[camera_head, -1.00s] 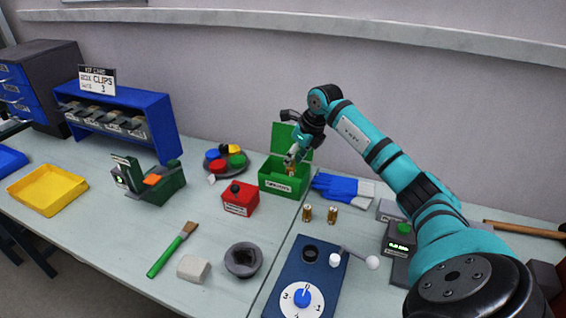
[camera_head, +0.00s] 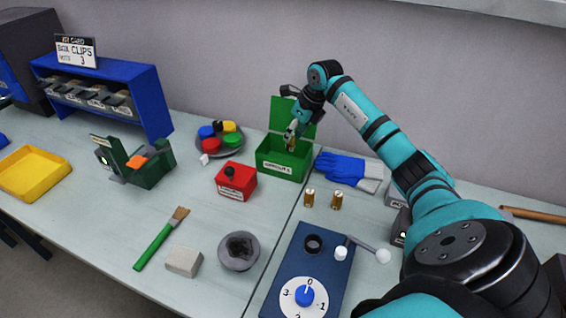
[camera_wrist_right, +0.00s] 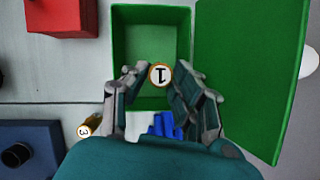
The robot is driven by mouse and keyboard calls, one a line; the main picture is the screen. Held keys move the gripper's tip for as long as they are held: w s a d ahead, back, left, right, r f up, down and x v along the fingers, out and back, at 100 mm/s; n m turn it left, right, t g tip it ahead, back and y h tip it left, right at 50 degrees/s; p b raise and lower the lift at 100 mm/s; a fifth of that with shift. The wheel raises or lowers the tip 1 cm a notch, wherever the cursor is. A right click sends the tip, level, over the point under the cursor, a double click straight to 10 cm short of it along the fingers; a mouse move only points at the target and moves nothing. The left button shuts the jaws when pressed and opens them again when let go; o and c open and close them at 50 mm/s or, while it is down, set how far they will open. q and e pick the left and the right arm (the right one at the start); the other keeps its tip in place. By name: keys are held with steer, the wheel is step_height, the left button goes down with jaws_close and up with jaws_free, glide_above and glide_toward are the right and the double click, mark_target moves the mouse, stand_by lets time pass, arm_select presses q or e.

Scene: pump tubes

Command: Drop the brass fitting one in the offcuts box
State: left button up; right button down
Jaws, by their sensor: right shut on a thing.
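My right gripper (camera_head: 291,136) is shut on a brass fitting (camera_wrist_right: 160,74) whose top is marked 1 in the right wrist view. It holds the fitting over the opening of the green offcuts box (camera_head: 283,170), whose lid stands open at the back. In the right wrist view the box (camera_wrist_right: 121,40) is empty where I can see into it. Two other brass fittings, a left one (camera_head: 309,198) and a right one (camera_head: 337,200), stand on the table in front of the box. One fitting marked 3 (camera_wrist_right: 88,126) shows in the right wrist view. My left gripper is not in view.
A red box (camera_head: 236,182) stands left of the green box, and blue gloves (camera_head: 345,169) lie to its right. A blue dial unit (camera_head: 311,263) with a crank is at the front. A grey ring-shaped pot (camera_head: 239,251) and a green-handled brush (camera_head: 160,240) lie front left.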

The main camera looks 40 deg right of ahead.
steer(key=shift+f, duration=0.55)
steer(key=c, duration=1)
jaws_free()
steer(key=shift+r, duration=0.1)
steer(key=v, duration=1.1)
steer(key=shift+s+d+r, duration=0.1)
steer(key=shift+s+r, duration=0.15)
steer(key=shift+r, duration=0.1)
